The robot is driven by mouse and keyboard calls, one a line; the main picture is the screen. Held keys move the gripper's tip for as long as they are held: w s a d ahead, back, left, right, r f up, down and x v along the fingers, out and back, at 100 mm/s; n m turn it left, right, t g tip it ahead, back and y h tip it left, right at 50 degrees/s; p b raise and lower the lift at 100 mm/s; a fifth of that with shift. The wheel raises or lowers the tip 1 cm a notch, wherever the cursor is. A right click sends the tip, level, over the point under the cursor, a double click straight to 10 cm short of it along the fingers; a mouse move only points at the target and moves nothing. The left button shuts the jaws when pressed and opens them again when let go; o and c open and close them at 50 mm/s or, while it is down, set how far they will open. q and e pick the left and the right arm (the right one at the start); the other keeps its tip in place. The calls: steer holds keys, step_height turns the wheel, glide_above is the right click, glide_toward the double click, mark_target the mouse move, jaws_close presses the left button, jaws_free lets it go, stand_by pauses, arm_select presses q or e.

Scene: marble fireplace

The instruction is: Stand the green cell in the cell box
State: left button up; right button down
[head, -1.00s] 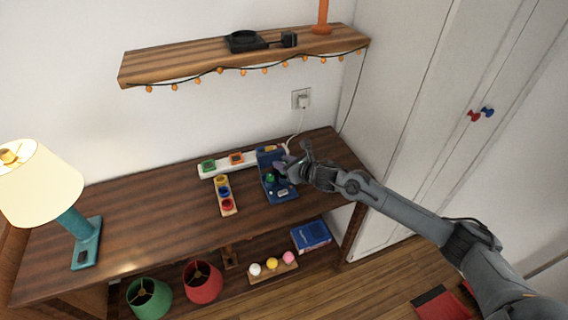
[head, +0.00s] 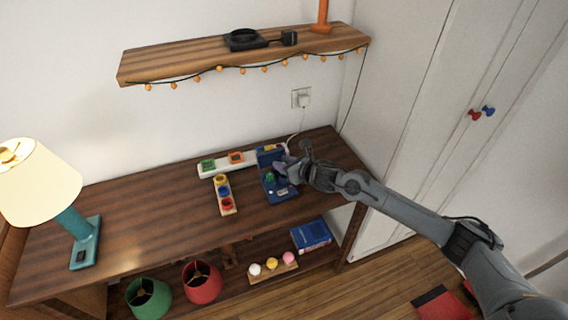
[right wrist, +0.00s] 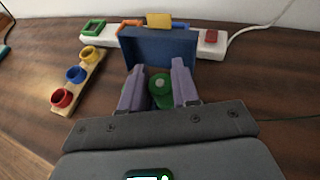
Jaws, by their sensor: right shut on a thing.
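The green cell (right wrist: 160,88) is upright between the lilac fingers of my right gripper (right wrist: 160,92) in the right wrist view, which is shut on it. The cell also shows as a small green spot in the head view (head: 270,177). The blue cell box (head: 284,190) lies under and around the gripper on the desk; its raised blue panel (right wrist: 160,50) stands just behind the cell. I cannot tell whether the cell's lower end touches the box, as the fingers hide it. My left gripper is not in view.
A white power strip (head: 238,168) with green and orange frames runs behind the box. A wooden strip (head: 231,211) with yellow, blue and red cups stands to its left. A teal lamp (head: 85,243) is at far left. The middle of the desk (head: 150,210) is clear.

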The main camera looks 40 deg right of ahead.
steer(key=shift+f+b, duration=0.7)
steer(key=shift+f, duration=0.2)
steer(key=shift+f+b, duration=0.6)
steer(key=shift+f, duration=0.15)
steer(key=c, duration=0.8)
jaws_free()
steer(key=shift+f, duration=0.1)
steer(key=shift+o, duration=0.2)
steer(key=shift+s+r, duration=0.2)
steer(key=shift+s, duration=0.05)
steer(key=p+v, duration=0.2)
steer(key=v, duration=0.8)
steer(key=shift+r, duration=0.25)
